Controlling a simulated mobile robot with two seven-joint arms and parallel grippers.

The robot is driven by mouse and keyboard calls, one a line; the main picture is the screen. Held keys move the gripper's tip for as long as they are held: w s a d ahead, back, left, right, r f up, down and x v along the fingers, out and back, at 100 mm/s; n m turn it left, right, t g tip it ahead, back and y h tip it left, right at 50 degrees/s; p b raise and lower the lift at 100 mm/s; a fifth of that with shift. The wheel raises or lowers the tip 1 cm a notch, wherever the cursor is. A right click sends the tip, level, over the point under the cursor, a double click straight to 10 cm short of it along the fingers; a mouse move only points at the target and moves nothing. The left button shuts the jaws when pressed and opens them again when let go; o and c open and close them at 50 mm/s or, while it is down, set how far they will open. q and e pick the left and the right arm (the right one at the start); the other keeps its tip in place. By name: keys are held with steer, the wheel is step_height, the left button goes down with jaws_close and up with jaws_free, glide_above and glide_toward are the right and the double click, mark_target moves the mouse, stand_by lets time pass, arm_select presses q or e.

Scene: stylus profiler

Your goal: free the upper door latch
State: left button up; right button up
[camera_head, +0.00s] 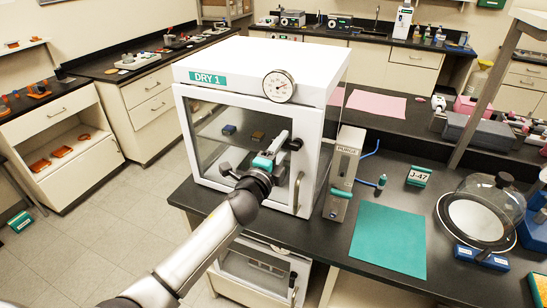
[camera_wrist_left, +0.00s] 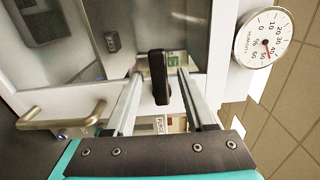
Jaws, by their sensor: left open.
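The white dry cabinet (camera_head: 255,60), labelled DRY 1, stands on the black bench with its glazed upper door (camera_head: 215,125) closed. The upper door latch (camera_head: 295,145) is a small black lever near the door's right edge. In the left wrist view the latch (camera_wrist_left: 159,75) appears elongated and lies between my two fingers, with a gap on each side. My left gripper (camera_head: 281,143) is open at the latch and partly covers the door. The metal door handle (camera_head: 297,192) is below the latch. My right gripper is not in view.
A round humidity gauge (camera_head: 278,86) sits above the latch, close to my left gripper. A purge unit (camera_head: 344,165) stands right of the cabinet. A teal mat (camera_head: 390,240) and a glass bell jar (camera_head: 490,205) are farther right. Below is a lower door latch (camera_head: 293,279).

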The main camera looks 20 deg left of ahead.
arm_select(q)
steer(key=s+b, duration=0.1)
steer(key=s, duration=1.4)
steer(key=shift+a, duration=0.3)
stand_by(0.6)
